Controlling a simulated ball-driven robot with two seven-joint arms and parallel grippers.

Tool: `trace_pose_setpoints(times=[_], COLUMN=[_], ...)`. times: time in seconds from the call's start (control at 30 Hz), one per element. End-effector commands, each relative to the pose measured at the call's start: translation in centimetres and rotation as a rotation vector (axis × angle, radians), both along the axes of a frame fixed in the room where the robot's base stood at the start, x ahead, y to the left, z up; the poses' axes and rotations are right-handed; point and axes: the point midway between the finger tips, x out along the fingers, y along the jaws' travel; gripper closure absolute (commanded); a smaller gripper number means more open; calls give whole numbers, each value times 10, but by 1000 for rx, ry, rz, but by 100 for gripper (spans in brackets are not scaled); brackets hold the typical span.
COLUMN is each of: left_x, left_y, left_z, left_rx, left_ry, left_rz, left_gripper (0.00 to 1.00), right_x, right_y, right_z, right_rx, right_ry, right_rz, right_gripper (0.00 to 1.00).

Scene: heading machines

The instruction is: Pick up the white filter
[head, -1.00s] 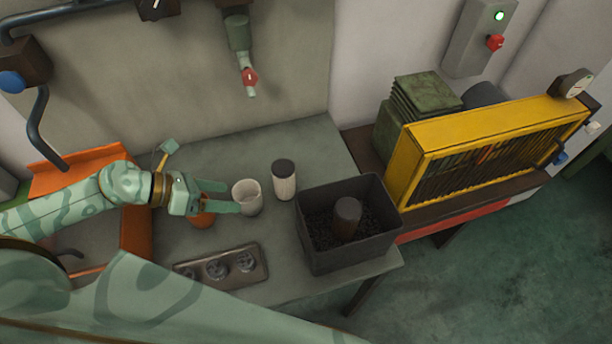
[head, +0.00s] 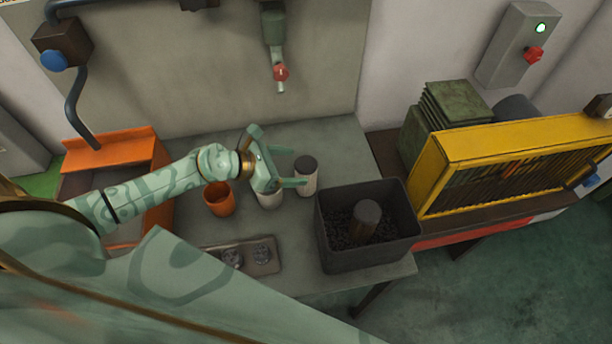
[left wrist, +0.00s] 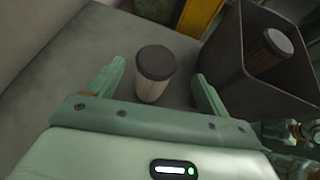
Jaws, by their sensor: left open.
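The white filter is a pale cylinder with a dark cap (head: 308,183), standing upright on the grey workbench (head: 335,142). My left gripper (head: 296,167) is open and close beside it, its fingers reaching toward it from the left. In the left wrist view the filter (left wrist: 154,88) stands between the two spread fingers (left wrist: 158,73), with a gap visible on each side. I see no grip on it.
A dark bin (head: 330,245) with dark granules and a brown cylinder (head: 366,222) stands right of the filter. A pale cup (head: 269,199), partly hidden by my gripper, and an orange cup (head: 219,200) stand to its left. A tray (head: 272,268) lies in front. A yellow-framed rack (head: 432,180) is farther right.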

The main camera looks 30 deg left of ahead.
Motion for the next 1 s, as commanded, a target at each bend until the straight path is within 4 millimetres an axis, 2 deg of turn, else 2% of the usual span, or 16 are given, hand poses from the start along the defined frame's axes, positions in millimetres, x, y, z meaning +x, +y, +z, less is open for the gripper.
trace_pose_setpoints(times=[0.3,0.6,0.83,1.0], left_x=[34,37,37,37], left_y=[-24,-28,-28,-27], left_z=[-20,-23,-23,-23], left_rx=[-3,-1,-1,-1], left_ry=[-1,1,1,0], left_rz=[1,0,0,0], left_gripper=[21,21,84,84], right_x=[-2,-2,-2,-2], right_y=[1,2,3,3], right_z=[-4,-4,-4,-4], right_rx=[1,3,4,4], right_ry=[3,4,3,3], right_rz=[-1,-1,-1,-1], right_gripper=[64,64,64,64])
